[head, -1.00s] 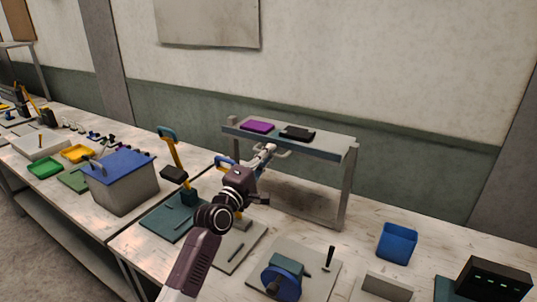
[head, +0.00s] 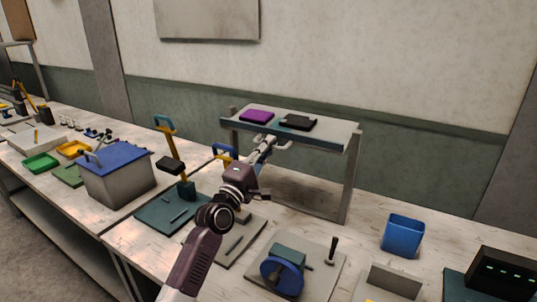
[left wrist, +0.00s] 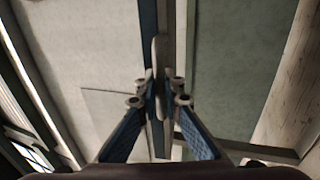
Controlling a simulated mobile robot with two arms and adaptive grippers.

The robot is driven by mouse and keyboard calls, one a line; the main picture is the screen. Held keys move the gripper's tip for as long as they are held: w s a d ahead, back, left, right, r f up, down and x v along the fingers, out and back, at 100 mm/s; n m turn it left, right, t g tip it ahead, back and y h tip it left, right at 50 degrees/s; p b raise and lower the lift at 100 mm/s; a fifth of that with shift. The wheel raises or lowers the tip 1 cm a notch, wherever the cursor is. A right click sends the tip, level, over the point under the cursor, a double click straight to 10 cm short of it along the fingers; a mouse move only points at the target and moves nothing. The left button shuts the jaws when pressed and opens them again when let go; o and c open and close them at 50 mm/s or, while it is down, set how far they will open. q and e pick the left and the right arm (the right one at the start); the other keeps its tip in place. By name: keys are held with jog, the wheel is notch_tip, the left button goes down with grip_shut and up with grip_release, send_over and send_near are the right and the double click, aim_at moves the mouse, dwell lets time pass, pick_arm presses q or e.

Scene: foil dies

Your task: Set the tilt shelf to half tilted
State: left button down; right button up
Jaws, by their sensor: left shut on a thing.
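The tilt shelf (head: 335,133) stands against the wall on a grey frame, its top sloping down toward me. A purple item (head: 257,116) and a black item (head: 298,122) lie on it. A light handle (head: 284,146) runs along its front edge. My left gripper (head: 266,146) is shut on this handle, partly hiding it. In the left wrist view the handle (left wrist: 160,55) stands between the two blue-padded fingers of the gripper (left wrist: 158,96), with the shelf face behind. My right gripper is not in view.
Below my left arm are a lever on a green base (head: 165,212), a grey plate with a blue wheel (head: 281,275), and a blue bin (head: 402,237) to the right. A blue-lidded box (head: 120,178) stands left. The table under the shelf is mostly clear.

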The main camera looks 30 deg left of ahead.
pick_arm(q)
jog(key=shift+w+f+b, duration=0.1)
jog(key=shift+f+b, duration=0.25)
jog(key=shift+f, duration=0.35)
jog(key=shift+w+f, duration=0.1)
jog(key=shift+f, duration=0.15)
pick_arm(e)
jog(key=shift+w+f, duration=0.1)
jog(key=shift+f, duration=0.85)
pick_arm(q)
jog(key=c, duration=2.1)
grip_release()
jog(key=shift+r, duration=0.1)
jog(key=v, duration=1.2)
